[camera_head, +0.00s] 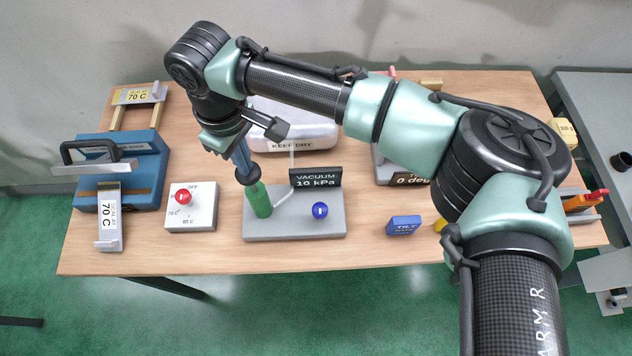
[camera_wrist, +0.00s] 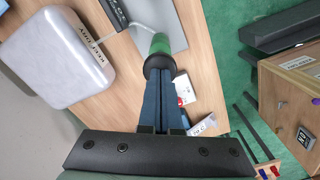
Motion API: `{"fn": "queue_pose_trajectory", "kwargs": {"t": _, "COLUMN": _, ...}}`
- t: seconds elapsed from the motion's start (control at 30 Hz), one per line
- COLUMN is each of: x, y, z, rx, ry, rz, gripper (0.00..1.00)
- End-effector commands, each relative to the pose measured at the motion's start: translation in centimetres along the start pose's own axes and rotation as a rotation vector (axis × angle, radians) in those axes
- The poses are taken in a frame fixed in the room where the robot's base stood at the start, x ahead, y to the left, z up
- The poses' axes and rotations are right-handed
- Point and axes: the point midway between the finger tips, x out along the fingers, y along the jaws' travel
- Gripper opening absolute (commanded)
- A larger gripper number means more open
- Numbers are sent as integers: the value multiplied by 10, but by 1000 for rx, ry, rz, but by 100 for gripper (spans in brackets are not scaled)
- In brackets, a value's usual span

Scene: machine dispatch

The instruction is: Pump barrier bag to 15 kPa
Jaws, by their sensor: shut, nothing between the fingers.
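The barrier bag (camera_head: 300,132), pale and labelled KEEP DRY, lies at the middle back of the table, partly behind my arm; it also shows in the wrist view (camera_wrist: 62,55). The pump, a green cylinder (camera_head: 258,203) with a black knob (camera_head: 248,175) on top, stands on a grey base (camera_head: 285,232). Its black display (camera_head: 316,179) reads VACUUM 10 kPa. A blue button (camera_head: 320,210) is on the base. My gripper (camera_head: 243,163) is shut and empty, pointing down with its fingertips at the top of the black knob, seemingly touching it. The wrist view shows the knob (camera_wrist: 159,62) at the fingertips.
A grey box with a red dial (camera_head: 183,197) marked OFF and temperatures stands left of the pump. A blue sealer (camera_head: 120,190) is farther left. A blue TILT block (camera_head: 404,226) lies to the right. Bare table (camera_head: 370,255) shows along the front.

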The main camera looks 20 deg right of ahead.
Motion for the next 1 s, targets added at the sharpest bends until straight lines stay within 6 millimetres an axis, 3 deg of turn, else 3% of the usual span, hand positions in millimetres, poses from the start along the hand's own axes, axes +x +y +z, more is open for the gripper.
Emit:
{"fn": "queue_pose_trajectory", "kwargs": {"t": 0.47, "x": 6, "y": -1, "z": 1, "rx": 0, "ry": -3, "rz": -2, "gripper": 0}}
{"fn": "queue_pose_trajectory", "kwargs": {"t": 1.0, "x": -31, "y": -1, "z": 0, "rx": 0, "ry": -1, "rz": -3, "gripper": 0}}
